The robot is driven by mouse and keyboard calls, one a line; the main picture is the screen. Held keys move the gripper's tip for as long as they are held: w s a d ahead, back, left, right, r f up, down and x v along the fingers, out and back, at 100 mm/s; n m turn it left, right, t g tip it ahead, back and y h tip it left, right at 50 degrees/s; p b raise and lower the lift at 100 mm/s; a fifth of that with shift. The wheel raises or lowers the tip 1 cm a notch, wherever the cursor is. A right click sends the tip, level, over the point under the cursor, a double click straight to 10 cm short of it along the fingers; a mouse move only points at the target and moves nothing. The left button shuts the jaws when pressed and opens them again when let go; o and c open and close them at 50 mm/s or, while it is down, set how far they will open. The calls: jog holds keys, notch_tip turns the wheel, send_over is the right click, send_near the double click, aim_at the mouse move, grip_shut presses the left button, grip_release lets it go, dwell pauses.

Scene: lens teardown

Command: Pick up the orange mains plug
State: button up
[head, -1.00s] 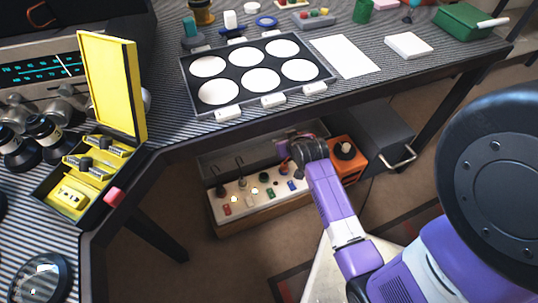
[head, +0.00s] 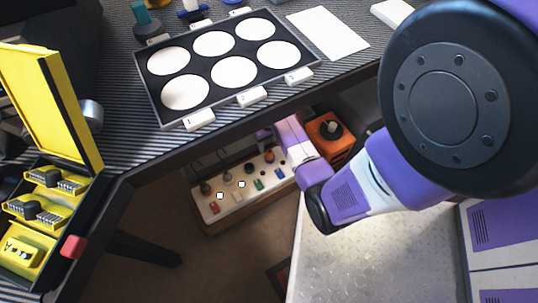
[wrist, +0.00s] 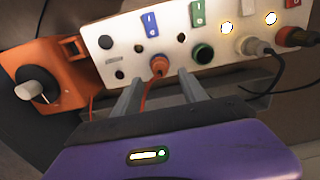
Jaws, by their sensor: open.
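The orange mains plug (wrist: 159,66) sits in a socket of the white power strip (wrist: 118,42), with its orange cord hanging down in the wrist view. In the head view a small orange-red shape (head: 269,156) on the strip appears to be the same plug. My gripper (wrist: 160,80) is open, its two grey fingers to either side of and just below the plug in the wrist view. I cannot tell whether either finger touches the plug. In the head view my forearm and the table edge hide most of the gripper.
A green plug (wrist: 202,53) and a pale plug (wrist: 255,46) sit on the same strip. An orange box with a knob (head: 330,137) stands at the strip's end. The worktable's edge (head: 225,112) overhangs the strip. A yellow case (head: 50,100) stands open on the table.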

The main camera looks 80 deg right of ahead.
aim_at(270, 151)
notch_tip(270, 151, down, 6)
jog(key=b, duration=0.3)
jog(key=shift+s+r+b, duration=0.1)
jog(key=shift+b, duration=0.2)
jog(key=shift+r, duration=0.1)
grip_shut()
